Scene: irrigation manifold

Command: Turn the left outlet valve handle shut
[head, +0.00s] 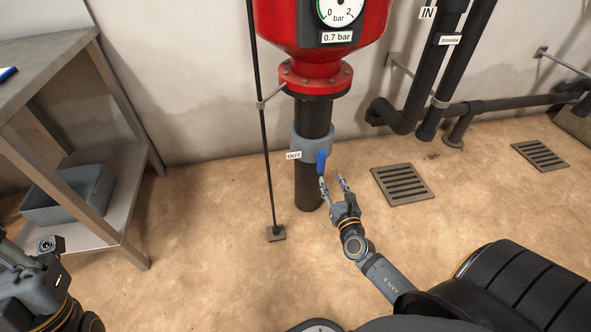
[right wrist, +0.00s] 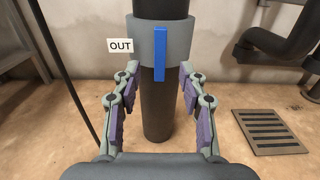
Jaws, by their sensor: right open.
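A blue valve handle (head: 321,162) hangs straight down, in line with the dark pipe, from a grey valve collar (head: 299,147) labelled OUT, below the red vessel. In the right wrist view the blue handle (right wrist: 160,54) is upright in the picture, in front of the collar (right wrist: 195,45). My right gripper (head: 332,180) is open just below and right of the handle in the head view. In the right wrist view its fingers (right wrist: 158,78) stand either side of the handle's lower end, apart from it. My left gripper (head: 32,282) is partly in view at lower left; its fingers cannot be made out.
A thin vertical rod (head: 265,140) with a floor plate stands left of the pipe. A metal table (head: 50,60) with a grey bin (head: 75,197) on its lower shelf is at left. Floor drains (head: 403,184) and dark pipes (head: 430,70) are at right. The floor around the pipe is clear.

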